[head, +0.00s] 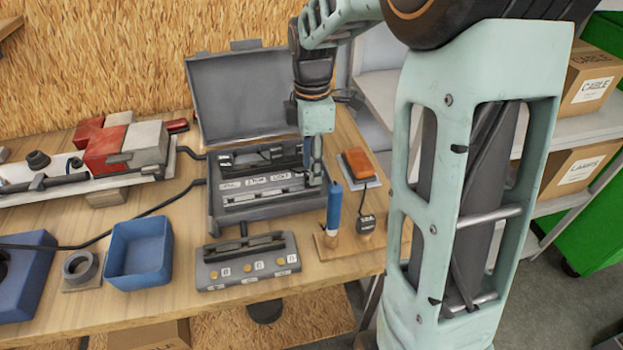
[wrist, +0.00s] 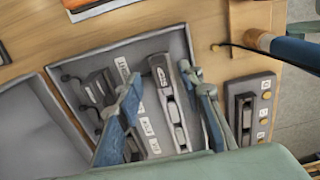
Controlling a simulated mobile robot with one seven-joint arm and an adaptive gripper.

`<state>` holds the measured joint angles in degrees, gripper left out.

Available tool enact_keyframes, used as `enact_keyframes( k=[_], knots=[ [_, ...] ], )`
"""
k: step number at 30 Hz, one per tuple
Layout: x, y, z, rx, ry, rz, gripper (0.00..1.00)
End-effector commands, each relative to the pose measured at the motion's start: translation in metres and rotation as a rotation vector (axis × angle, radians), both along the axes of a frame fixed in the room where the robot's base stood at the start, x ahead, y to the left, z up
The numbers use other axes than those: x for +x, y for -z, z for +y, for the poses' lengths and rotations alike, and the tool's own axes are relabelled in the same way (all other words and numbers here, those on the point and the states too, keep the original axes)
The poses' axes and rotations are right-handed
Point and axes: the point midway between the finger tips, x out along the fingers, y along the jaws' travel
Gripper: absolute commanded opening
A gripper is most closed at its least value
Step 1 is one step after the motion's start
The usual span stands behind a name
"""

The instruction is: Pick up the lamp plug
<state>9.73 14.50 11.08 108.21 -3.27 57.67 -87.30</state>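An open grey case (head: 213,205) stands on the wooden bench, its lid (head: 235,95) raised at the back. Inside lie dark and grey elongated parts and white label strips (head: 262,182), whose lettering is hard to read. I cannot tell for sure which part is the lamp plug. My gripper (head: 314,178) points down over the right end of the case. In the wrist view my gripper (wrist: 162,78) has its blue fingers apart, on either side of a long grey part with a dark slot (wrist: 170,105). Contact with it is not visible.
A grey socket block (head: 248,270) with lettered buttons sits in front of the case. A blue-handled tool (head: 334,208) stands upright at right, beside a small black labelled item (head: 366,222). A blue bin (head: 140,255) and an orange block (head: 357,163) flank the case.

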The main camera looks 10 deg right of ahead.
Motion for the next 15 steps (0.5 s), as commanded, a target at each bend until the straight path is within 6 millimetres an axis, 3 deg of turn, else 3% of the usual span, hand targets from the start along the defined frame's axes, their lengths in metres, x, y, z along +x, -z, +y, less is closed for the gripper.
enact_keyframes(
  k=[6, 15],
  knots=[
    [-0.002, 0.030, 0.001, 0.000, 0.000, 0.001, 0.35],
    [-0.001, 0.033, 0.001, 0.000, 0.001, -0.001, 0.34]
  ],
)
